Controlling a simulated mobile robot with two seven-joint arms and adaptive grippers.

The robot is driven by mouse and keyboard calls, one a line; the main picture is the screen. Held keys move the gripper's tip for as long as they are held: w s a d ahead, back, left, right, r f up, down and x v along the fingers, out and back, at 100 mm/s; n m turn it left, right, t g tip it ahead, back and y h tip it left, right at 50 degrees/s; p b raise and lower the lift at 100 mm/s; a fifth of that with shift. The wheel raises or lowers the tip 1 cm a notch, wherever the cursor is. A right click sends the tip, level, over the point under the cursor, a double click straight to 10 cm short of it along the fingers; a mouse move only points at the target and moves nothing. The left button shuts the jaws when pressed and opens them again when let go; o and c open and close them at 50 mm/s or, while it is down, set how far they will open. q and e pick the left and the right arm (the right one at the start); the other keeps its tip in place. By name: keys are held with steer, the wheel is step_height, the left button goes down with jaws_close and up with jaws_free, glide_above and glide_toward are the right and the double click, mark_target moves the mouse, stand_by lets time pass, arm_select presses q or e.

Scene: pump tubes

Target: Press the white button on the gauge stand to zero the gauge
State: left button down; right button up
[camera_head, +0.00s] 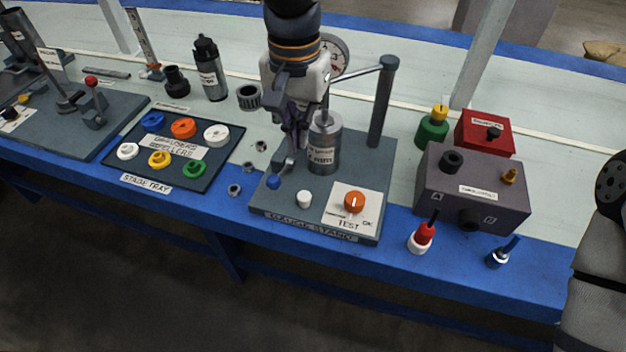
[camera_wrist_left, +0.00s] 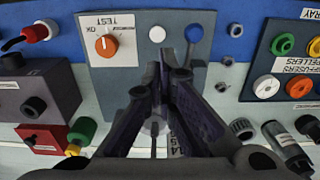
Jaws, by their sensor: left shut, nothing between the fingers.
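The gauge stand (camera_head: 350,228) is a dark grey plate at the bench's front edge. My left gripper (camera_head: 286,162) is shut and empty. It points down over the stand, appearing behind the buttons in the head view and apart from the white one. The dial gauge (camera_head: 338,56) is partly hidden behind my left wrist. My right gripper is out of view.
A metal cylinder (camera_head: 325,148) stands on the plate close beside my fingers. A post (camera_head: 383,100) with a side arm rises behind it. A stage tray (camera_head: 207,180) with coloured rings lies left; a grey box (camera_head: 470,190) stands right. Small nuts lie between tray and stand.

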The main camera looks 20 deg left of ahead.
arm_select(q)
steer(key=shift+a, duration=0.1)
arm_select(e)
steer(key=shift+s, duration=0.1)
arm_select(q)
steer(key=b, duration=0.2)
glide_toward(301, 196)
step_height(301, 196, down, 7)
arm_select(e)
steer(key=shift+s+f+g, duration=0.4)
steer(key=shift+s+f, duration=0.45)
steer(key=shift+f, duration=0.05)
